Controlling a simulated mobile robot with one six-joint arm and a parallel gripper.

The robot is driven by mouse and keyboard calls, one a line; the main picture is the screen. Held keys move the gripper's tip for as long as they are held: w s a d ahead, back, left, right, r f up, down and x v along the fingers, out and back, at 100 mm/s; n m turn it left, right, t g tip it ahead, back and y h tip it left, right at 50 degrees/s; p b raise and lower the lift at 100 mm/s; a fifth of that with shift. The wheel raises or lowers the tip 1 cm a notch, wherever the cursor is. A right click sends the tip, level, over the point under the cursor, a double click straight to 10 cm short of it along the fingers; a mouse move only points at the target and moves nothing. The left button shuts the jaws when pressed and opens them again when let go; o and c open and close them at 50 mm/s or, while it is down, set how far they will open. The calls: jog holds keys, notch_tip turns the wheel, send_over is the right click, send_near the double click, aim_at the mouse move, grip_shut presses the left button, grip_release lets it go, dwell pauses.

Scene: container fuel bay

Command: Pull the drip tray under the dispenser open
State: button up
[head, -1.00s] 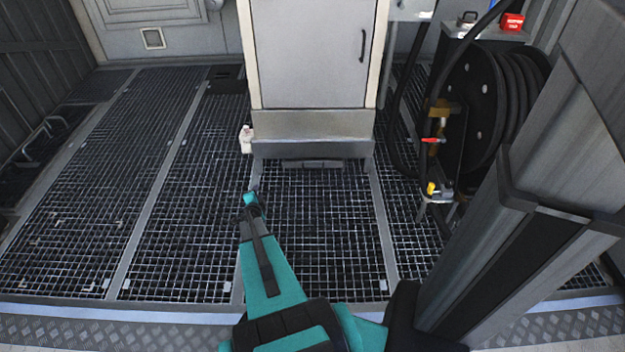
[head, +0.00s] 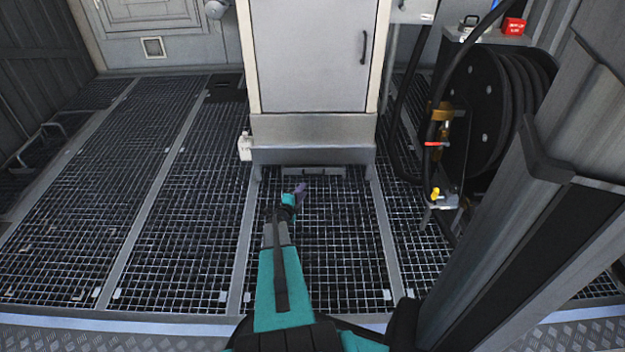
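The dispenser is a pale grey cabinet (head: 311,55) at the top middle of the head view. Under it is a bare metal base, and the drip tray's front (head: 330,156) appears as the lower grey panel. A narrow grey handle-like bar (head: 322,171) sits just below that panel, low over the floor. The tray looks shut, flush under the cabinet. My gripper (head: 301,190) is in front of the bar and slightly left of its middle, apart from it in the picture. It is small and dark, and its finger opening is not clear.
A white bottle (head: 245,147) stands at the base's left corner. A black hose reel (head: 497,105) with hose and valves stands at the right. Metal floor grating (head: 335,245) in front of the dispenser is clear apart from my arm.

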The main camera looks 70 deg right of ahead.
jog(key=d+f+b, duration=0.1)
jog(key=d, duration=0.3)
jog(key=d+b, duration=0.2)
jog(key=d, duration=0.2)
jog(key=d+f+b, duration=0.1)
jog(key=d, duration=0.3)
jog(key=shift+s+d+f, duration=0.1)
jog(key=shift+s+f, duration=0.05)
jog(key=shift+f, duration=0.15)
jog(key=shift+d+b, duration=0.4)
jog(key=shift+d, duration=0.25)
